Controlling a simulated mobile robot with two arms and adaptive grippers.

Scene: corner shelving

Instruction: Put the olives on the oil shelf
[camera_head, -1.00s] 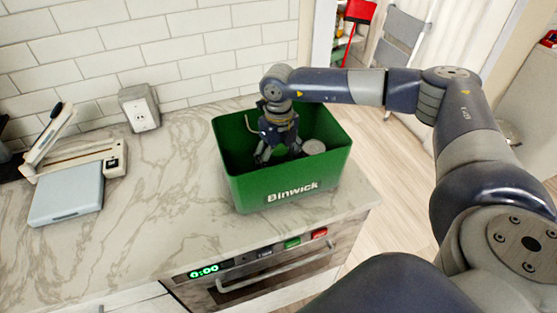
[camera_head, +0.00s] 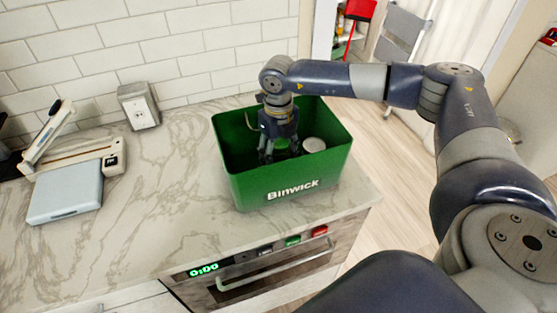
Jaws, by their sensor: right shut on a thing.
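My right gripper (camera_head: 279,154) reaches down into the green bin (camera_head: 292,196) lettered "Binwick" on the counter. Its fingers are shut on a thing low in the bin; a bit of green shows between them. The thing is mostly hidden by the fingers, so I cannot tell whether it is the olives. A round item with a pale grey top (camera_head: 314,145) stands in the bin just right of the fingers; its label is hidden. My left gripper is not in view. No oil shelf can be made out.
The marble counter (camera_head: 150,190) is clear left of the bin. An oven with a handle (camera_head: 270,274) is below the counter. A folding chair (camera_head: 400,35) and a shelf with items (camera_head: 345,28) are behind.

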